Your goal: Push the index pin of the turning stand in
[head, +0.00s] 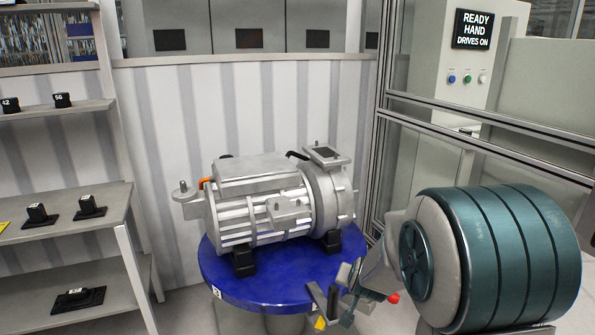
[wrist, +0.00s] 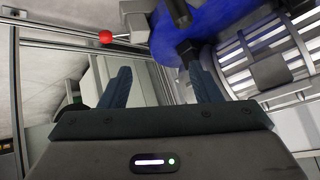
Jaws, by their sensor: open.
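The turning stand has a round blue top (head: 222,281), which also shows in the wrist view (wrist: 215,22). The red knob (head: 393,298) of what looks like the index pin shows at the stand's right front. In the wrist view the red knob (wrist: 106,37) sits at the end of a thin rod near the stand's edge. How deep the pin sits is unclear. My gripper (head: 347,295) is open and empty at the stand's front edge. In the wrist view its fingers (wrist: 161,80) are spread apart, and the knob lies beyond the left fingertip, apart from it.
A grey motor drive unit (head: 262,205) stands on the blue top. A dark handle-like part (wrist: 178,12) shows near the blue edge. Shelves (head: 70,208) stand at left. A metal frame (head: 480,145) and a control cabinet (head: 438,90) stand behind my arm at right.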

